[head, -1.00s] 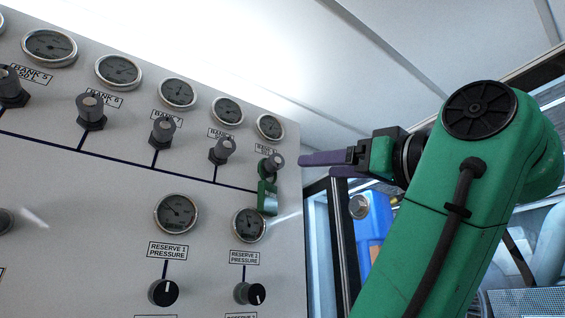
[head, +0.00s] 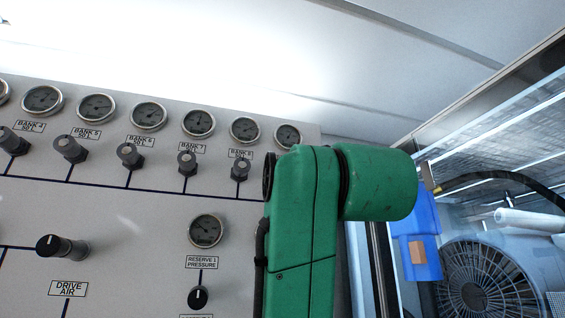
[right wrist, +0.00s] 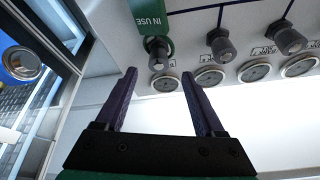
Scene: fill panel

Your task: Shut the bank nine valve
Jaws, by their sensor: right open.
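The bank nine valve (right wrist: 157,48) is a dark knob with a grey cap at the end of the row. A green tag (right wrist: 150,15) reading IN USE hangs at it. My right gripper (right wrist: 159,76) has purple fingers spread apart and empty in the right wrist view. The valve appears just beyond the fingertips, roughly in line with the gap; contact cannot be told. In the head view my green right arm covers this valve, its tag and the gripper. The end gauge (head: 287,135) shows above the arm. My left gripper is not in view.
The bank 8 valve (head: 240,169) is the nearest neighbour, and it also shows in the right wrist view (right wrist: 218,46). More valves and gauges line the white panel (head: 120,210). A blue container (head: 418,255) and a large fan (head: 490,280) stand right of the panel edge.

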